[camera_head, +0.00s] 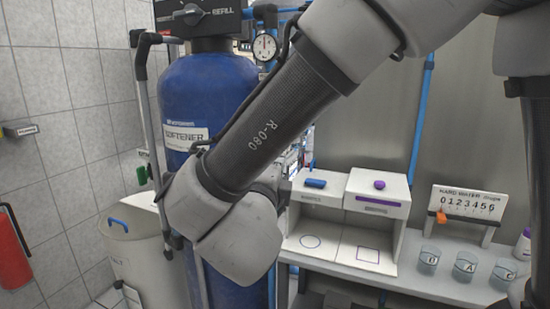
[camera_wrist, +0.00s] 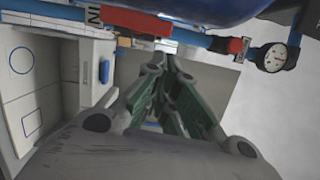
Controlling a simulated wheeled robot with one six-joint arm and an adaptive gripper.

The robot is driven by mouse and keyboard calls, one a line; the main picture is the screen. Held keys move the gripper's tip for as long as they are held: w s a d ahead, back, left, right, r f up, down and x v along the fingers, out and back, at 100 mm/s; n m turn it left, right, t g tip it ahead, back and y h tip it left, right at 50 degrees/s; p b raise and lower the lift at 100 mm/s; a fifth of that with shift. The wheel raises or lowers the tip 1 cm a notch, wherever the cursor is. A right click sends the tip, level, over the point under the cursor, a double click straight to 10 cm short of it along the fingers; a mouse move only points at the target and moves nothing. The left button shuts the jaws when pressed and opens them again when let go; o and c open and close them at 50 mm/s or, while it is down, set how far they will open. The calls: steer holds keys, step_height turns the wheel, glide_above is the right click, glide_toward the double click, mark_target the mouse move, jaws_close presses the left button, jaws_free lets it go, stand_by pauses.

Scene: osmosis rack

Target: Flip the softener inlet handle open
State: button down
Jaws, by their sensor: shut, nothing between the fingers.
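The blue softener tank (camera_head: 205,95) stands upright behind my arm in the head view, with a white SOFTENER label. In the wrist view a red lever handle (camera_wrist: 138,21) lies along the pipework at the top, beside a white tag (camera_wrist: 93,15) that seems to read IN, turned over. My gripper (camera_wrist: 172,68) is shut and empty, its fingertips pointing towards the pipework below the red handle and apart from it in the picture. The depth between them is hard to tell. In the head view my arm hides the gripper and the inlet handle.
A second red part (camera_wrist: 238,46) and a round gauge (camera_wrist: 275,57) sit on the pipe to the right in the wrist view. A bench (camera_head: 440,278) with test boxes and small jars is at right in the head view. A green handle (camera_head: 142,175) is beside the tank.

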steer(key=s, duration=0.4)
steer(key=shift+s+a, duration=0.1)
steer(key=shift+a, duration=0.1)
